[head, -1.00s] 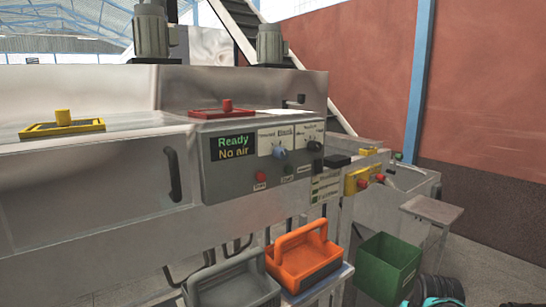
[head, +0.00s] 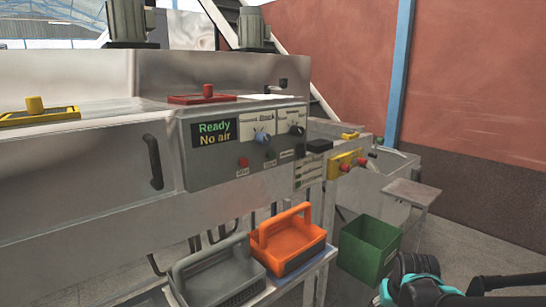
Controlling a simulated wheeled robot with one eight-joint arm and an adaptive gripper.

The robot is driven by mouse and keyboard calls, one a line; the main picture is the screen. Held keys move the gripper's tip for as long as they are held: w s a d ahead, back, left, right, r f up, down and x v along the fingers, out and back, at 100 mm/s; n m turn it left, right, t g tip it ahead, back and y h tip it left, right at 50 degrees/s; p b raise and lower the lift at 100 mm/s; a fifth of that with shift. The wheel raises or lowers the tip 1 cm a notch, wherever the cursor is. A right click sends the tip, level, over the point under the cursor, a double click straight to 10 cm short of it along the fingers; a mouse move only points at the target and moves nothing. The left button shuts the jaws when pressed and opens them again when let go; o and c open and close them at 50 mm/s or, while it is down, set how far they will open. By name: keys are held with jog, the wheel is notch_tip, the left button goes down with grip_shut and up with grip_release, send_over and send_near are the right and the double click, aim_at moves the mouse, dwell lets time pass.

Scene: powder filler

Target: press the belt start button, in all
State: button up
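The grey control panel (head: 215,170) on the machine front has a display (head: 213,132) reading "Ready" and "No air". Below it are a red button (head: 243,162), a small dark button (head: 270,154), a blue knob (head: 262,136) and a black knob (head: 296,130). A yellow box (head: 335,169) with red buttons (head: 346,167) sits farther right. The labels are too small to read, so I cannot tell which button is the belt start. Black and teal parts of my arm show at the lower right, apart from the panel; my gripper's fingers cannot be made out.
An orange tool carrier (head: 287,240) and a grey one (head: 205,272) stand on a low stand below the panel. A green bin (head: 365,247) is on the floor to the right, near a small side table (head: 412,192). Open floor lies at right.

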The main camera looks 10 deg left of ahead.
grip_shut()
dwell(1.4)
